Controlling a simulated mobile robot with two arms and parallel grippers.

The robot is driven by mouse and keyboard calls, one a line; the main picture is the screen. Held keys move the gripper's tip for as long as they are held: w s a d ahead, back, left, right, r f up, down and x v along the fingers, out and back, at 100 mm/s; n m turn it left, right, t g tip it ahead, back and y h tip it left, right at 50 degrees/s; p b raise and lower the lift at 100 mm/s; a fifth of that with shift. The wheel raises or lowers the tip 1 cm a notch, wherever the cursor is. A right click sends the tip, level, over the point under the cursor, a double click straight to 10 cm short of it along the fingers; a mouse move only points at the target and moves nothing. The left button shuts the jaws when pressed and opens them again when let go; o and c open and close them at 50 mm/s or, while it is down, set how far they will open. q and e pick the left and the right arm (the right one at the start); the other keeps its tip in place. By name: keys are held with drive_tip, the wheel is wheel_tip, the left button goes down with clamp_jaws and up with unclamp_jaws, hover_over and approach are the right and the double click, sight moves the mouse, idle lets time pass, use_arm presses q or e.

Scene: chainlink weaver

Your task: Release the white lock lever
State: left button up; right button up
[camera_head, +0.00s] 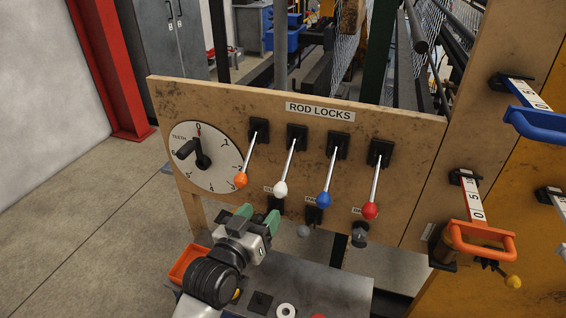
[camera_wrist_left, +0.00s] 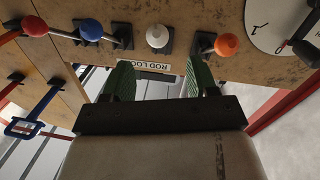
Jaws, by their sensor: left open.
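The white lock lever (camera_head: 281,188) is on the wooden ROD LOCKS panel, a metal rod with a white knob hanging down from a black mount, between the orange lever (camera_head: 241,180) and the blue lever (camera_head: 324,199). Its white knob also shows in the left wrist view (camera_wrist_left: 157,37), beyond my fingertips. My left gripper (camera_head: 258,218) is open and empty, below the white knob and apart from it. In the left wrist view its green fingers (camera_wrist_left: 160,80) stand wide apart, with the white knob lined up roughly between them. My right gripper is not in view.
The red lever (camera_head: 370,210) hangs right of the blue one. A TEETH dial (camera_head: 205,158) sits at the panel's left. Below is a grey bench (camera_head: 330,288) with an orange tray (camera_head: 188,264). Orange (camera_head: 482,240) and blue (camera_head: 535,125) handles stick out at right.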

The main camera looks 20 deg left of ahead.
sight(278, 188)
use_arm(q)
drive_tip(key=w, duration=0.3)
drive_tip(key=w+d+r+p, duration=0.1)
drive_tip(key=w, duration=0.2)
drive_tip(key=w+p, duration=0.1)
drive_tip(key=w, duration=0.2)
drive_tip(key=shift+d+r, duration=0.15)
drive_tip(key=shift+d, duration=0.05)
drive_tip(key=shift+w+d, duration=0.1)
drive_tip(key=shift+w, duration=0.45)
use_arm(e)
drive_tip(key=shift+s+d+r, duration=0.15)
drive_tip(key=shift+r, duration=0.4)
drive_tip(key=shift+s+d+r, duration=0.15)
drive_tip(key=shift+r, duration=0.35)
use_arm(q)
clamp_jaws()
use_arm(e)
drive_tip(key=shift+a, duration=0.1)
